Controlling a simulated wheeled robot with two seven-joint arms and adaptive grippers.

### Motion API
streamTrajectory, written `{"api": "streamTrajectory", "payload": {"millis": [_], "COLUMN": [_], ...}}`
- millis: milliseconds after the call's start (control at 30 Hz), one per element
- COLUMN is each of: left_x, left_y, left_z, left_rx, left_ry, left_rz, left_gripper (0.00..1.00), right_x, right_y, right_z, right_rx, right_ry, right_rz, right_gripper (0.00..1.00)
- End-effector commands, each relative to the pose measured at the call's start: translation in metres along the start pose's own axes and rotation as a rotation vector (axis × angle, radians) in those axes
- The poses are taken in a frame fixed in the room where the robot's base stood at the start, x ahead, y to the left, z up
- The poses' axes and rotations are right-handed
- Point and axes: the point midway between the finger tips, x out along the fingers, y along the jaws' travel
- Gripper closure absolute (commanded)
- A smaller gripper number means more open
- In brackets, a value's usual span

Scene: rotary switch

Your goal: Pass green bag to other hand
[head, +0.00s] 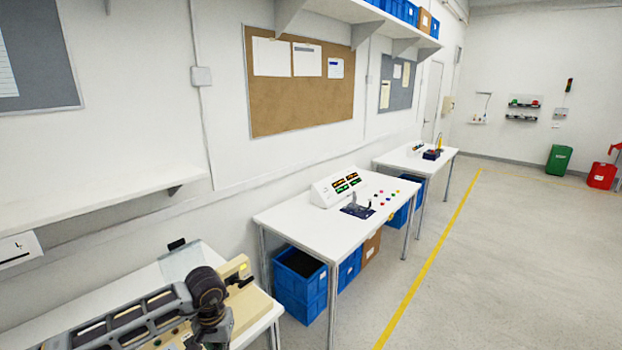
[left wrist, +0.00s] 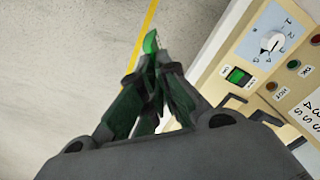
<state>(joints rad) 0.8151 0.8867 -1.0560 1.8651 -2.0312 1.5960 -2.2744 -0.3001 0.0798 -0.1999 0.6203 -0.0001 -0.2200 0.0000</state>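My left gripper (left wrist: 153,62) points up and away in the left wrist view, its two dark fingers converging at the tips. Bright green shows at the tips, and darker green shows along the insides of the fingers. My right gripper is in neither view.
A beige control panel (left wrist: 282,62) with a white rotary switch (left wrist: 271,42) and a green rocker is right of the left gripper. A white table (head: 290,222) with a console (head: 336,187) stands beyond. Blue crates (head: 298,290) are beneath. Open floor (head: 490,270) lies right.

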Motion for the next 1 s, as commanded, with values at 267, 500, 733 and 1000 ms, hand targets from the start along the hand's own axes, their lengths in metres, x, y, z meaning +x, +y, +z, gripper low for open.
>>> {"api": "streamTrajectory", "payload": {"millis": [267,500,733,1000], "left_x": [0.023,0.022,0.022,0.018], "left_y": [0.012,0.011,0.011,0.014], "left_z": [0.011,0.011,0.011,0.011], "left_rx": [0.018,0.017,0.017,0.027], "left_ry": [0.001,0.001,0.000,0.001], "left_rz": [-0.001,-0.001,-0.001,0.000], "left_gripper": [1.00,1.00,1.00,1.00], "right_x": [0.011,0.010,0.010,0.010], "right_y": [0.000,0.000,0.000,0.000], "right_z": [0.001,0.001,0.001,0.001], "right_rx": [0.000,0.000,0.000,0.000], "right_ry": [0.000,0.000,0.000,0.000], "right_rz": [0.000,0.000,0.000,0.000], "right_gripper": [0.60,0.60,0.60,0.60]}}
